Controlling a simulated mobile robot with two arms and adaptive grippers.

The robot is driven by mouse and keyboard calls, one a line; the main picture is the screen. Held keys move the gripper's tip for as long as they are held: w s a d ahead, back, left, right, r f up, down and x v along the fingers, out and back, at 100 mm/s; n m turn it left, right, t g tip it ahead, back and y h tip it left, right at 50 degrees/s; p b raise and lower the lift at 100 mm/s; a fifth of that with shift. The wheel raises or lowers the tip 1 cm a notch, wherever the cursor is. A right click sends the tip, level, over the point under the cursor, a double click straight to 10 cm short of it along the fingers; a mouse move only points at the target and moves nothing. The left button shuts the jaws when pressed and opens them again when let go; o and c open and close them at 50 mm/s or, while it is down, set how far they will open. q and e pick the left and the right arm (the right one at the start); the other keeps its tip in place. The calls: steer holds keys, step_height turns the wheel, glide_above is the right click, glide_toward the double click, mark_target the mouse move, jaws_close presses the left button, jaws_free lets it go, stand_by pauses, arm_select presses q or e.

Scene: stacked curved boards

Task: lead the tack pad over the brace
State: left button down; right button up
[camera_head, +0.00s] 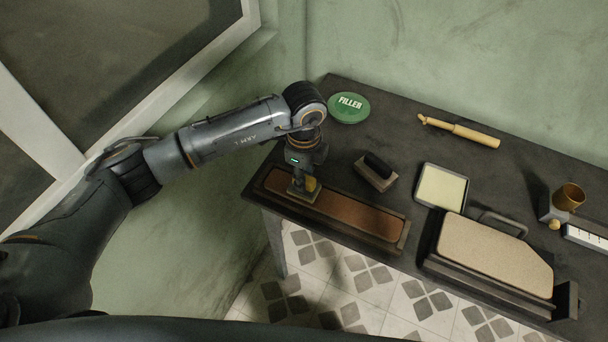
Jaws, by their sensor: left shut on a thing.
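My left gripper (303,184) comes in from the left and points down at the left part of a long brown board, which I take as the brace (358,216). It is shut on a small flat tan pad, which I take as the tack pad (303,196). The pad's underside is at the brown surface; whether it touches or hovers just above I cannot tell. The brace lies in a dark shallow frame along the table's front left edge. The gripper hides part of its left end. My right gripper is not in view.
On the dark table (400,150) are a green FILLER tin (348,108), a dark-handled block (376,172), a wooden-handled tool (460,131) and a tray with a pale pad (441,187). A pale-topped board (495,255) and a brown cup (569,196) stand at right.

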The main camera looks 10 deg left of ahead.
arm_select(q)
steer(key=shift+r+p, duration=1.85)
steer(key=shift+r, duration=1.15)
steer(key=shift+f, duration=0.1)
steer(key=shift+w+a, duration=0.4)
steer(key=shift+a, duration=0.3)
steer(key=w+a+r+b, duration=0.1)
steer(key=w+a+b, duration=0.1)
steer(key=w+a, duration=0.35)
steer(key=f+b, duration=0.1)
steer(key=f, duration=0.1)
steer(key=s+a+f+b, duration=0.1)
steer(key=f+b, duration=0.2)
steer(key=f, duration=0.1)
steer(key=shift+s+a+f, duration=0.15)
steer(key=shift+s+a, duration=0.1)
steer(key=shift+a, duration=0.1)
steer(key=shift+f+b, duration=0.55)
steer(key=shift+b, duration=0.05)
steer(key=shift+f+b, duration=0.45)
steer(key=shift+f, duration=0.15)
steer(key=shift+d, duration=0.15)
